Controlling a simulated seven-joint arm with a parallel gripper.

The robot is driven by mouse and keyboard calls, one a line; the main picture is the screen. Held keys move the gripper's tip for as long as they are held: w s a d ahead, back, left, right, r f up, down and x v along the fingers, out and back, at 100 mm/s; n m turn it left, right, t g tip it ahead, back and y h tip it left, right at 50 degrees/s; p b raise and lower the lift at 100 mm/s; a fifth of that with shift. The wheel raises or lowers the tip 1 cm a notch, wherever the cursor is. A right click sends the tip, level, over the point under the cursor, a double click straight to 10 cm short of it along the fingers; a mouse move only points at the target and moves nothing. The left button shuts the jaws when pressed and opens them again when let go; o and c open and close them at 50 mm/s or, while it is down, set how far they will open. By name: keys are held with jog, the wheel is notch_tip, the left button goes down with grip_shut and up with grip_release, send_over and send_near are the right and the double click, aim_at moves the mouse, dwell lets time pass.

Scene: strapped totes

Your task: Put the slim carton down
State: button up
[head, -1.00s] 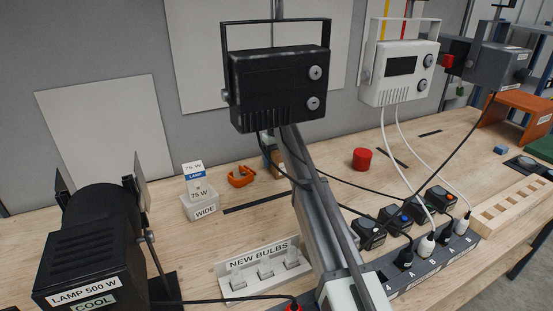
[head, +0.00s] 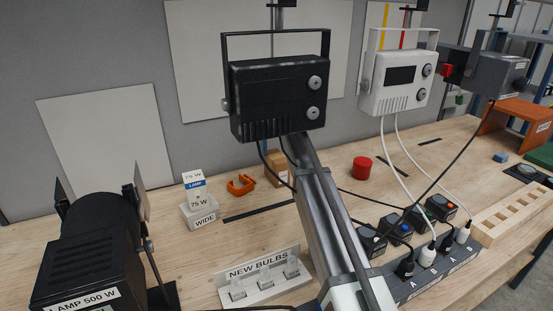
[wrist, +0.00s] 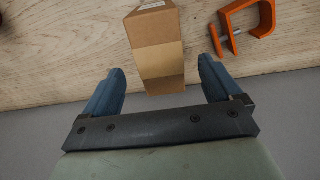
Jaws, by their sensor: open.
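A brown carton (wrist: 156,40), which I take to be the slim carton, is on the wooden bench in the wrist view, with a pale label at its far end. My gripper (wrist: 160,70) is open, its blue fingers apart on either side of the carton's near end. A gap shows on each side, and I see no contact. In the head view the brown carton (head: 278,168) stands near the back wall, partly hidden by my arm. My gripper is hidden there behind the arm and the hanging black unit.
An orange clamp (head: 241,185) lies beside the carton. The black unit (head: 279,95) hangs above my arm. A NEW BULBS holder (head: 262,279), cables and a power strip (head: 436,266) are in front.

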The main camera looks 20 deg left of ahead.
jog(key=shift+r, duration=1.7)
